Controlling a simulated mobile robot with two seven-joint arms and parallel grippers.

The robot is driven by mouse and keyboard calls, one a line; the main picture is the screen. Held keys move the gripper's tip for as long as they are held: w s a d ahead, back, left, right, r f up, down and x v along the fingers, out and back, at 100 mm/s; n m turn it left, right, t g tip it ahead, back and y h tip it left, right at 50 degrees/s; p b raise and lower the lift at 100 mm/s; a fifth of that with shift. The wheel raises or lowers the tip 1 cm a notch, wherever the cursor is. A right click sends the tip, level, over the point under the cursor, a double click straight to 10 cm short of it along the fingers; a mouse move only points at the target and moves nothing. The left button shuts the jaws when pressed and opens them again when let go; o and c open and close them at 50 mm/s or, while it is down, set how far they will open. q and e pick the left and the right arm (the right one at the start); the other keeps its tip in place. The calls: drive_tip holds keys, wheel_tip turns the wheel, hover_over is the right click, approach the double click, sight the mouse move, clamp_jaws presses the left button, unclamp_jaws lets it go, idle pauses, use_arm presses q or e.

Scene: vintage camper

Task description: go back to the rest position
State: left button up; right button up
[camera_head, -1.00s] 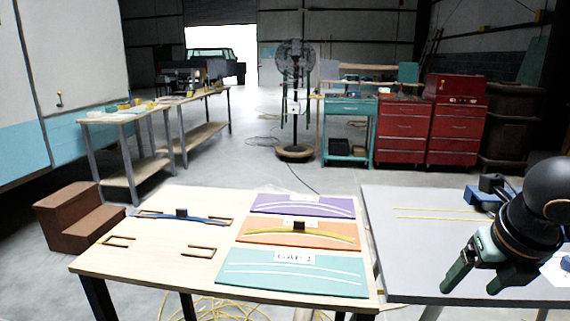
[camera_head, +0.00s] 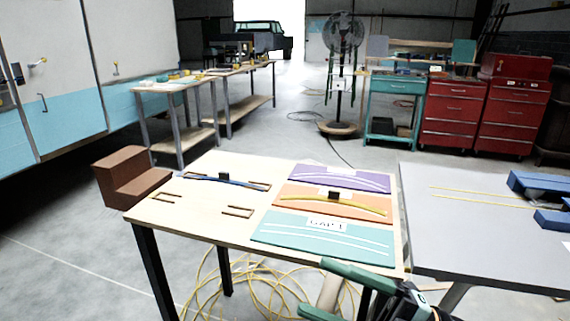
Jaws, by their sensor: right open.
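My right gripper (camera_head: 322,288) is at the bottom of the head view, low in front of the table's front edge. Its green-tipped fingers are apart, with nothing seen between them. The wooden table (camera_head: 190,224) holds a purple board (camera_head: 310,177), an orange board (camera_head: 300,201) and a teal board (camera_head: 275,233) marked "GAP 1". A yellow curved strip (camera_head: 362,206) with a dark block lies on the orange board. A blue curved strip (camera_head: 235,183) with a dark block lies at the table's left part. My left gripper is out of view.
A grey table (camera_head: 470,245) at right holds thin yellow strips (camera_head: 480,195) and blue blocks (camera_head: 540,185). Brown steps (camera_head: 128,178) stand at left. A loose yellow hose (camera_head: 265,290) lies on the floor beneath the wooden table. Red cabinets (camera_head: 455,112) and a fan (camera_head: 342,60) stand behind.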

drive_tip(key=w+d+f+m+t+h, duration=0.35)
drive_tip(key=f+m+t+h, duration=0.3)
drive_tip(key=f+m, duration=0.35)
drive_tip(key=w+d+f+m+t+h, duration=0.2)
drive_tip(key=d+f+m+t+h, duration=0.25)
drive_tip(key=f+m+h, duration=0.6)
drive_tip(key=s+f+m+g+h, duration=0.1)
drive_tip(key=s+f+m+g, duration=0.25)
drive_tip(key=s+f, duration=0.45)
drive_tip(key=s+f+m+g, duration=0.35)
drive_tip(key=s+f, duration=0.25)
drive_tip(key=f, duration=0.4)
use_arm(q)
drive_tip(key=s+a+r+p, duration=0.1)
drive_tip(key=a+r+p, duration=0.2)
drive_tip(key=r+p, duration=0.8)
drive_tip(key=p, duration=0.4)
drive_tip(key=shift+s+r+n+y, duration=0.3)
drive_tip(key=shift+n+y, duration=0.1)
use_arm(e)
wheel_tip(320, 180, up, 12)
drive_tip(key=d, duration=0.2)
drive_tip(key=shift+s+d+h, duration=0.3)
drive_tip(key=shift+s+h, duration=0.1)
drive_tip(key=shift+s, duration=0.05)
